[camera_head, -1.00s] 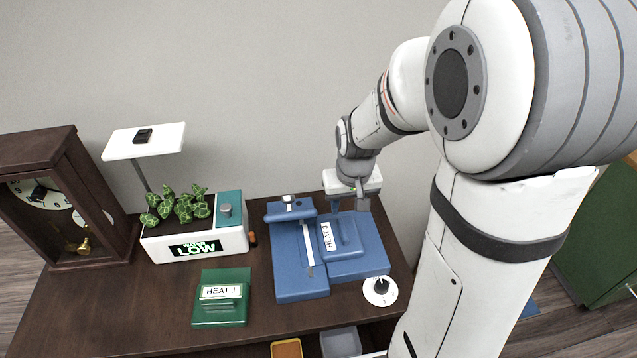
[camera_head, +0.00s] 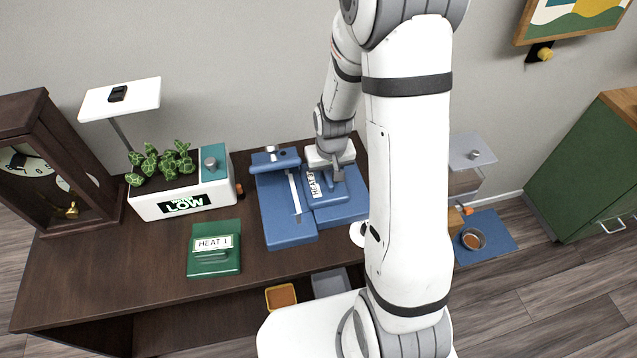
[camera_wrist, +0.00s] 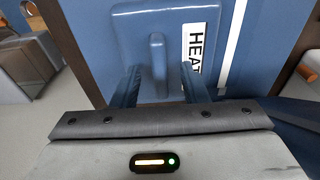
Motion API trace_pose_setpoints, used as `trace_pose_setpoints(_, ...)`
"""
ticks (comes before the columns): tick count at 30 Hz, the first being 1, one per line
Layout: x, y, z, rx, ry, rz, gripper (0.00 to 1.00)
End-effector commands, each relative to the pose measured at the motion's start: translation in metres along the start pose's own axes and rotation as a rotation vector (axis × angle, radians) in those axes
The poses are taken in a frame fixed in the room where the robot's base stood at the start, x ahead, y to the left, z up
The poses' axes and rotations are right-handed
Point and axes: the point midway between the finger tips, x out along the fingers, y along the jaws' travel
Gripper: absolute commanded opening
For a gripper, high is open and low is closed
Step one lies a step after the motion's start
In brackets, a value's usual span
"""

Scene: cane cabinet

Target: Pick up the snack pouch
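I cannot make out a snack pouch in either view. My gripper (camera_head: 338,174) is over the right part of a blue device (camera_head: 285,232) on the dark table. In the wrist view its two fingers (camera_wrist: 159,78) are apart, with nothing held between them. Just ahead of them is the upright handle (camera_wrist: 157,52) of a blue block with a white HEAT label (camera_wrist: 200,52). The handle lines up with the gap between the fingers, and I see space on both sides of it. My arm hides the table's right end in the head view.
An orange-rimmed tray (camera_head: 281,297) and a grey bin (camera_head: 330,283) sit below. A bowl (camera_head: 472,239) is on a blue floor mat. The table's front left is clear.

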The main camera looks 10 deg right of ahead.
Motion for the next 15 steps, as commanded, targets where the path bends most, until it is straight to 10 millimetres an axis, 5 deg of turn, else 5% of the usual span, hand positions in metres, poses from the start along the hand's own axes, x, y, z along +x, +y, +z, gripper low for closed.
trace_pose_setpoints(8,0.0034,0.0002,-0.0001,0.001,0.001,0.0,0.4)
trace_pose_setpoints(15,0.0032,0.0004,-0.0001,0.001,0.001,0.0,0.22)
